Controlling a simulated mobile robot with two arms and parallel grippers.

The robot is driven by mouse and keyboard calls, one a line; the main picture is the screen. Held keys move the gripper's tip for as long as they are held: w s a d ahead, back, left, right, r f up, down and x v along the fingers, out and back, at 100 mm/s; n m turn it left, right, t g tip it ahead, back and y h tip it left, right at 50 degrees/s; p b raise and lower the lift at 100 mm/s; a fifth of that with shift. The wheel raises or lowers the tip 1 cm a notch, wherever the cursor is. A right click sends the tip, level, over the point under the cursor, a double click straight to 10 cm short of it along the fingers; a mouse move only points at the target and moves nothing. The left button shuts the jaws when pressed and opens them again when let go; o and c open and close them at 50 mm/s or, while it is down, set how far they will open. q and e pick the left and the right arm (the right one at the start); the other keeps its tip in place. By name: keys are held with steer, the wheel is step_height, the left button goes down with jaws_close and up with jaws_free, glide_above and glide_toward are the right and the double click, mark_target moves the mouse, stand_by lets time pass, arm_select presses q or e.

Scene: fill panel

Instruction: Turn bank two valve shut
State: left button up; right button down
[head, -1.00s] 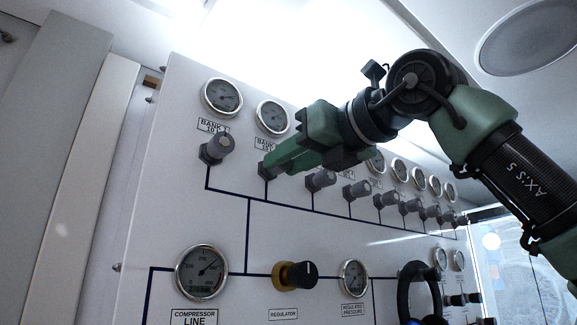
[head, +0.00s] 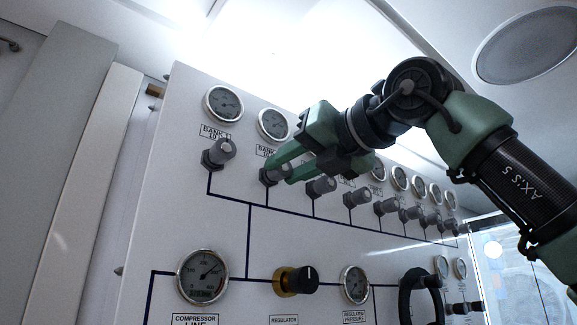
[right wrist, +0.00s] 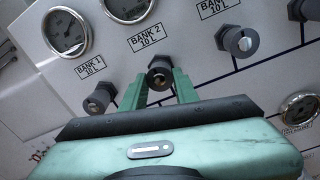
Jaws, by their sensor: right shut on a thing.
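The bank two valve (head: 270,176) is a grey knob on the white panel, below the second gauge in the top row. It also shows in the right wrist view (right wrist: 160,73), under the BANK 2 label. My right gripper (head: 280,166) reaches it from the right, and its green fingers lie on either side of the knob, shut on it. In the right wrist view the two fingers (right wrist: 160,85) come up around the valve. The fingers hide part of the knob, and its turned angle is hard to read. My left gripper is not in view.
The bank one valve (head: 219,152) is close on the left, and another grey valve (head: 321,187) is close on the right. Gauges (head: 224,104) line the top. A black and yellow regulator knob (head: 296,280) and a compressor gauge (head: 203,276) sit lower.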

steer(key=c, duration=1.1)
jaws_free()
steer(key=shift+s+d+f+b, duration=0.1)
steer(key=shift+s+d+b, duration=0.2)
steer(key=shift+s+b, duration=0.1)
steer(key=b+v, duration=0.2)
steer(key=v, duration=0.4)
steer(key=shift+s+d, duration=0.25)
